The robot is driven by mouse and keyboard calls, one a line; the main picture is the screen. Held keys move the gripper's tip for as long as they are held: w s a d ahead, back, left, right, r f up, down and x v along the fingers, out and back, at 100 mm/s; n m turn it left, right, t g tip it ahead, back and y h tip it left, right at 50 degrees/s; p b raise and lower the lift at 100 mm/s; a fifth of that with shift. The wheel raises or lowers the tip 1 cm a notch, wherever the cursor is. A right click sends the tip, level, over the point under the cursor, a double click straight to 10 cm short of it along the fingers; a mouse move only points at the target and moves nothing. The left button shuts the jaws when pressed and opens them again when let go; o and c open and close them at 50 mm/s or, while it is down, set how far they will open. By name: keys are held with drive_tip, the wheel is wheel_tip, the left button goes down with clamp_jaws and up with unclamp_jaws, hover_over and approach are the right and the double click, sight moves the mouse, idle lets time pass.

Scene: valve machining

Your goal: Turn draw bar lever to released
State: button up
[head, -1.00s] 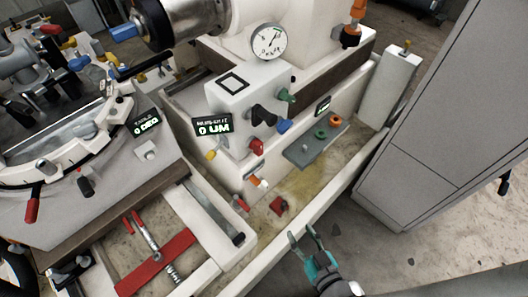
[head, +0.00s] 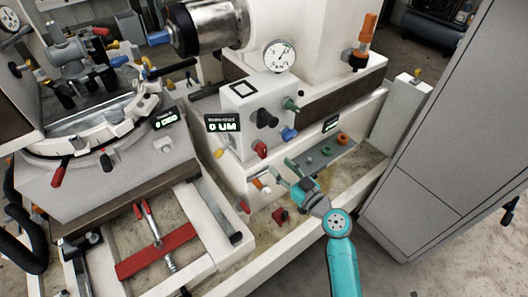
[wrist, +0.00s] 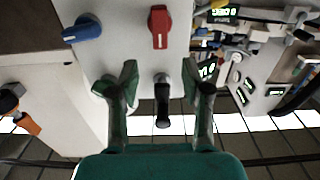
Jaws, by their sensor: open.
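My gripper (head: 287,177) is open at the front of the white machine housing, below the lever box. In the wrist view its two fingers (wrist: 161,95) stand apart on either side of a black lever (wrist: 162,105) with a bright round hub. I see no contact between them. A red lever (wrist: 159,27) and a blue lever (wrist: 83,29) show above it. In the head view the box carries a red knob (head: 261,150), a blue knob (head: 288,133), a black lever (head: 267,119) and a green lever (head: 291,104). No readable label shows which one is the draw bar lever.
A grey-green shelf (head: 335,153) with coloured rings is right of my gripper. A small red part (head: 280,215) lies in the tray below. A grey cabinet (head: 440,130) stands at right.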

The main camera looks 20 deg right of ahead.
sight(265, 151)
drive_tip(key=x, duration=1)
drive_tip(key=shift+w+a+f, duration=0.1)
drive_tip(key=shift+w, duration=0.2)
drive_tip(key=c, duration=0.9)
